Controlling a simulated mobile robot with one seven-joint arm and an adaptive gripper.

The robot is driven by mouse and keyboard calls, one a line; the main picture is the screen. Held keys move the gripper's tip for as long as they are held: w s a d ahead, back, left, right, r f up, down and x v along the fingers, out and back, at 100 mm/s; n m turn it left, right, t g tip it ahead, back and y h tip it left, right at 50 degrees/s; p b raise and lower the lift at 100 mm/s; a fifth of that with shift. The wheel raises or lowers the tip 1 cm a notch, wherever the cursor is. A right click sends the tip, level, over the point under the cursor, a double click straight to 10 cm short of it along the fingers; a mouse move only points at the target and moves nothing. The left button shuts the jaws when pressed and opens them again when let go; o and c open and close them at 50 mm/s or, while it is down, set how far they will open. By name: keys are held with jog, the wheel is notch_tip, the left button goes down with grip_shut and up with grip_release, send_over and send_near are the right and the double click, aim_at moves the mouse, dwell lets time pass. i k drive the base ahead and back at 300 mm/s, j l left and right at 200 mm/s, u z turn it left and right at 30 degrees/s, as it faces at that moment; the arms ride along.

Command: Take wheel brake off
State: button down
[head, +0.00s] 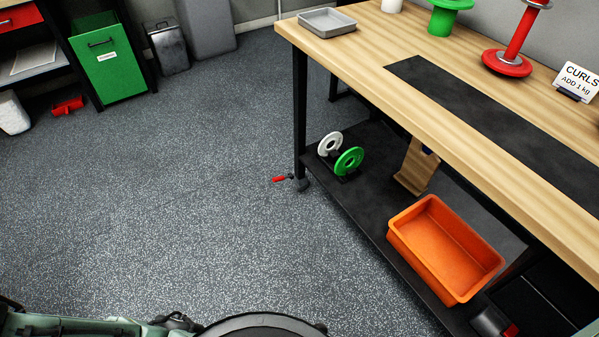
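A workbench (330,50) with a wood top and black frame stands at the right. At the foot of its near-left leg is a small dark caster wheel (303,185). A red brake lever (279,179) sticks out from this wheel to the left, low over the floor. It is small in the head view, and I cannot tell whether it is pressed down or raised. My gripper is not in view. Parts of my own body show along the bottom edge, well away from the lever.
Open speckled floor (180,200) lies left of the bench. The lower shelf (365,205) holds white and green plates (349,161) and an orange bin (407,246). A red dumbbell (515,45) stands on the bench. A green bin (107,75) stands at the back left.

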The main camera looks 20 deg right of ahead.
aim_at(280, 178)
jog(key=i+j+z, duration=0.2)
jog(key=i+z, duration=0.3)
jog(key=i+j+z, duration=0.35)
jog(key=z, duration=0.15)
jog(key=i+j+z, duration=0.3)
jog(key=j, duration=0.3)
jog(key=i, duration=0.1)
